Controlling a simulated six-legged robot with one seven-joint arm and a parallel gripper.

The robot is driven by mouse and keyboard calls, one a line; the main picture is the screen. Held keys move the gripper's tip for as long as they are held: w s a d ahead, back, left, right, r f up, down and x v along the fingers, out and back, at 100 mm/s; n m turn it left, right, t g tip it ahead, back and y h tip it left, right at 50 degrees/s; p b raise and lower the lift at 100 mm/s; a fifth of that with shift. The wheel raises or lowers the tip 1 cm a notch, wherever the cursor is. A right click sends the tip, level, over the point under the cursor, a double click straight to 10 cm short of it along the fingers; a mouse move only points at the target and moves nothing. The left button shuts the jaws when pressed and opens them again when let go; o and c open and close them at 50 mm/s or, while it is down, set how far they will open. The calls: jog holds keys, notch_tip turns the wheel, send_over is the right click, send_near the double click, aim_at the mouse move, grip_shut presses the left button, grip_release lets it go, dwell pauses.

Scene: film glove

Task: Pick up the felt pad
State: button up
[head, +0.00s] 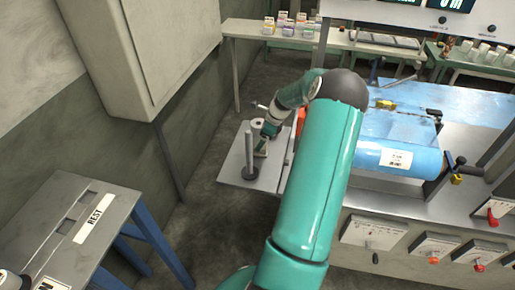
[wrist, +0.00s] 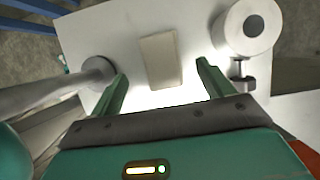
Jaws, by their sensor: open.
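The felt pad (wrist: 162,50) is a flat beige rectangle lying on a pale metal shelf (wrist: 120,25) in the wrist view. My gripper (wrist: 160,72) is open, its two green fingers apart, with the pad between and just beyond the fingertips. Nothing is held. How high the fingers are above the shelf cannot be told. In the head view my gripper (head: 262,145) is small and over the shelf (head: 234,168); I cannot make out the pad there.
A grey post on a round base (wrist: 98,70) stands close by the left finger. A white roll (wrist: 244,30) stands beyond the right finger, beside a small dark clamp (wrist: 239,80). In the head view a blue cylinder (head: 375,155) lies on the bench to the right.

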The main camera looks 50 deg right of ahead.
jog(key=x, duration=0.5)
jog(key=shift+f, duration=0.15)
jog(key=shift+c, duration=0.2)
jog(key=c, duration=1)
